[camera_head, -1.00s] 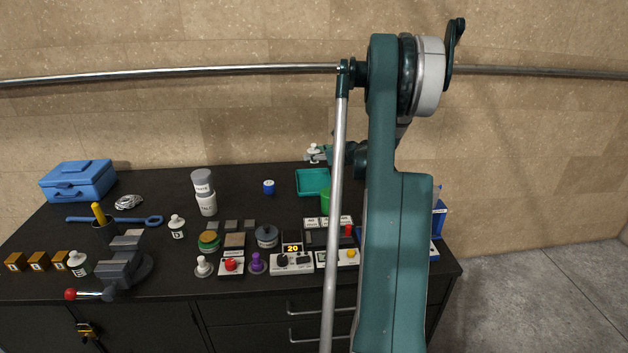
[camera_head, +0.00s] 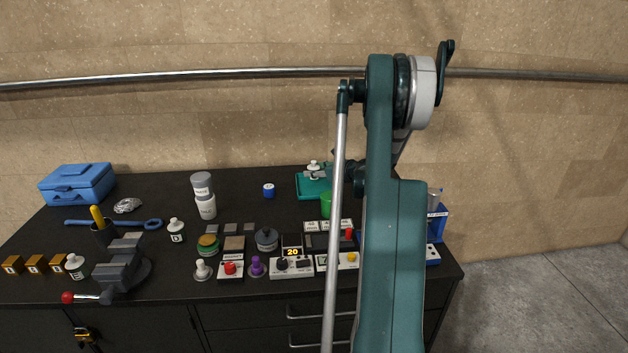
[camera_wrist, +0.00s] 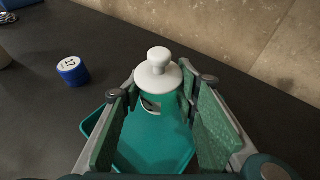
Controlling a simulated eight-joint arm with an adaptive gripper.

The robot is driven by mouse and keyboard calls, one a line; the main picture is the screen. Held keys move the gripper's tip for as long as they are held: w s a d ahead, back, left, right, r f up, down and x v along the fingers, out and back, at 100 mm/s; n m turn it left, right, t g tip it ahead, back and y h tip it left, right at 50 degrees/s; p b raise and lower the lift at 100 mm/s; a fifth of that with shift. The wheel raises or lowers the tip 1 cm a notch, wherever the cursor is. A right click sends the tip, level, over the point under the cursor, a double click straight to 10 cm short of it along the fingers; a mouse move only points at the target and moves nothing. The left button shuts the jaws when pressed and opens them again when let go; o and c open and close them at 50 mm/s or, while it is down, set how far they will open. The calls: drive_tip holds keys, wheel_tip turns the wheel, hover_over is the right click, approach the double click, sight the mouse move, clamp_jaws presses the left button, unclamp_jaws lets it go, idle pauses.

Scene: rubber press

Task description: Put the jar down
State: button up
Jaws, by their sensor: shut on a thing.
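The jar (camera_head: 313,172) has a white lid with a round knob and shows over the teal tray (camera_head: 300,190) at the back of the black table. My gripper (camera_wrist: 161,92) is shut on the jar, which looks upright. In the head view my gripper (camera_head: 326,170) is partly hidden by my arm. I cannot tell whether the jar's base touches the tray.
A small blue cylinder (camera_head: 269,190) stands left of the tray, and a green cup (camera_head: 326,204) stands in front of it. Devices with buttons (camera_head: 292,266) line the front. The wall (camera_head: 200,130) rises behind the table.

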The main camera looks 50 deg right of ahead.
sight(318, 179)
drive_tip(key=shift+f+b, duration=0.3)
drive_tip(key=shift+f, duration=1.45)
drive_tip(key=shift+f, duration=0.15)
drive_tip(key=o, duration=0.9)
drive_tip(key=shift+o, duration=0.2)
drive_tip(key=shift+r, duration=0.2)
drive_tip(key=shift+s+r, duration=0.25)
drive_tip(key=shift+s, duration=0.3)
drive_tip(key=p+v, duration=0.1)
drive_tip(key=v, duration=0.9)
drive_tip(key=shift+s+a+r+p, duration=0.1)
drive_tip(key=shift+s+r+p, duration=0.05)
drive_tip(key=shift+s+p, duration=0.2)
